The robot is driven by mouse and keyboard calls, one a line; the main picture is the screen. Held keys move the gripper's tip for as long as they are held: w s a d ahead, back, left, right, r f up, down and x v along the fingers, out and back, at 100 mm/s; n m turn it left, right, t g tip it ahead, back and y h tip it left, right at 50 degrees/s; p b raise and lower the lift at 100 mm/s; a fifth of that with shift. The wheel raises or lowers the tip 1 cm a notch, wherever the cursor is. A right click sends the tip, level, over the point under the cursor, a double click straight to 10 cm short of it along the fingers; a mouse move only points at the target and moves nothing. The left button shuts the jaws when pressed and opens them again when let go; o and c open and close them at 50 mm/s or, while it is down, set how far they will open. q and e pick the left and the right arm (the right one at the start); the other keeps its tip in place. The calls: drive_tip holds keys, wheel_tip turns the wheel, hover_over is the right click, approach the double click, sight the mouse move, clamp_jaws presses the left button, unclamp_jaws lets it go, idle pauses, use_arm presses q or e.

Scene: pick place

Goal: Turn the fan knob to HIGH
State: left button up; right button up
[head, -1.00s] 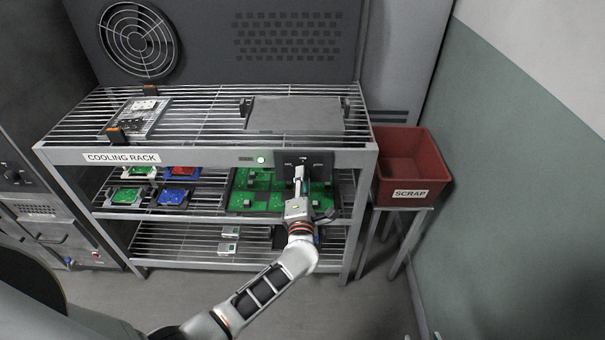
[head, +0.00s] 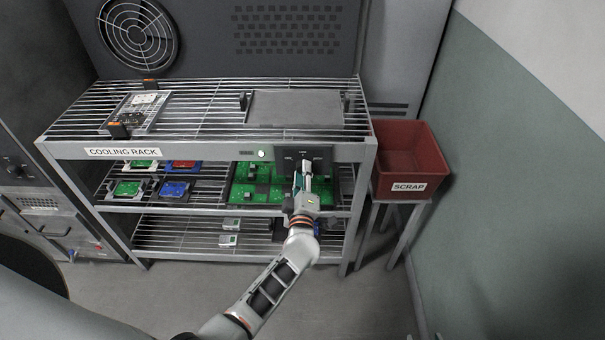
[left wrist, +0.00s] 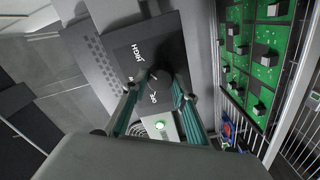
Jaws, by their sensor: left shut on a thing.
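The dark fan control panel (head: 318,158) is on the front rail of the cooling rack, above the middle shelf. In the left wrist view, the panel (left wrist: 112,42) shows a HIGH label and another label nearer the fingers, too small to read surely. My left gripper (head: 303,170) reaches up to the panel from below. Its two teal fingers also show in the left wrist view (left wrist: 154,88), shut on the dark fan knob (left wrist: 153,76) between their tips. A short white mark shows by the knob. The knob's exact pointing is hard to tell. My right gripper is out of view.
A lit green lamp (head: 261,153) is left of the panel. Green boards (head: 245,190) lie on the shelf below, close to the gripper. A red scrap bin (head: 408,160) stands to the right. A round fan grille (head: 138,36) is at the upper left.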

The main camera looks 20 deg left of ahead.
use_arm(q)
drive_tip(key=shift+m, duration=0.3)
idle(0.4)
drive_tip(key=o, duration=1.1)
